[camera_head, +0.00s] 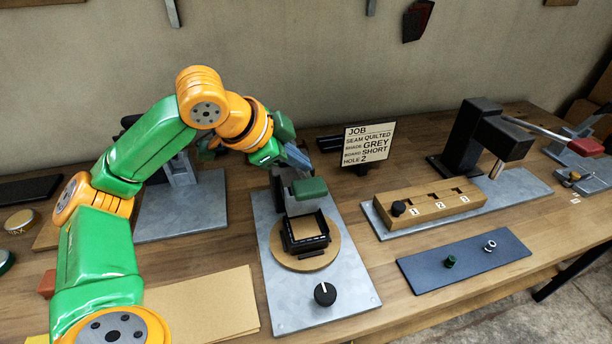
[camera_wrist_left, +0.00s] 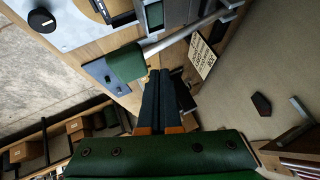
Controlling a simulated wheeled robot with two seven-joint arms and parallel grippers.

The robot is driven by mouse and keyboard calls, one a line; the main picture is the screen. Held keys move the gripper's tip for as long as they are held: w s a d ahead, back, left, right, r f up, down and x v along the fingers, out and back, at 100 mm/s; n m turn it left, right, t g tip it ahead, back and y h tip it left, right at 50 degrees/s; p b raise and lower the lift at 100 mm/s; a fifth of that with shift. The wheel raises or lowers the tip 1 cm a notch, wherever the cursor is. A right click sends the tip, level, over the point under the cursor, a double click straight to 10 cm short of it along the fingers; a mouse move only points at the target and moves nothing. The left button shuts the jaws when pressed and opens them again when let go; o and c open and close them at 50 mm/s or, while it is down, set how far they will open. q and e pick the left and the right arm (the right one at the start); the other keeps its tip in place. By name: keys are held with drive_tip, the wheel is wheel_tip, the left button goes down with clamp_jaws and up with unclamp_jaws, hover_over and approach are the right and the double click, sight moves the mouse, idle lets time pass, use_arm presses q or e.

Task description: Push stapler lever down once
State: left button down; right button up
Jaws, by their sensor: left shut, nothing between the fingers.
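The device under my left gripper, which looks like the stapler, stands on a grey metal plate (camera_head: 290,300) with a round wooden disc and a black square frame (camera_head: 304,236). Its lever ends in a green block grip (camera_head: 310,188) above the frame. In the left wrist view the green grip (camera_wrist_left: 125,63) sits on a silver bar (camera_wrist_left: 185,35). My left gripper (camera_head: 298,160) is shut and empty, just above and behind the grip; in the left wrist view its fingertips (camera_wrist_left: 165,75) lie right of the grip. I cannot tell whether they touch. My right gripper is not in view.
A black knob (camera_head: 325,293) is at the plate's front. A job sign (camera_head: 368,143) stands behind right. A numbered wooden block (camera_head: 430,203), a black press (camera_head: 485,135) and a dark blue mat (camera_head: 465,262) are to the right. Tan sheets (camera_head: 210,305) lie left.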

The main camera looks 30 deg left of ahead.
use_arm(q)
drive_tip(key=shift+f, duration=0.25)
drive_tip(key=shift+s+d+f+b, duration=0.1)
drive_tip(key=shift+f+b, duration=0.45)
drive_tip(key=shift+f, duration=0.25)
drive_tip(key=shift+s+d+f+b, duration=0.1)
drive_tip(key=shift+f+b, duration=0.45)
drive_tip(key=shift+f, duration=0.2)
idle(1.3)
idle(0.5)
drive_tip(key=shift+w+a+r+p, duration=0.1)
drive_tip(key=shift+r+p, duration=0.95)
drive_tip(key=shift+p, duration=0.15)
drive_tip(key=shift+w+a+r+p, duration=0.1)
drive_tip(key=shift+r+p, duration=0.9)
drive_tip(key=shift+p, duration=0.2)
wheel_tip(320, 180, up, 5)
drive_tip(key=p, duration=0.6)
hover_over(302, 179)
drive_tip(key=a, duration=0.1)
drive_tip(key=shift+w+a, duration=0.15)
drive_tip(key=shift+w, duration=0.15)
drive_tip(key=shift+f, duration=0.1)
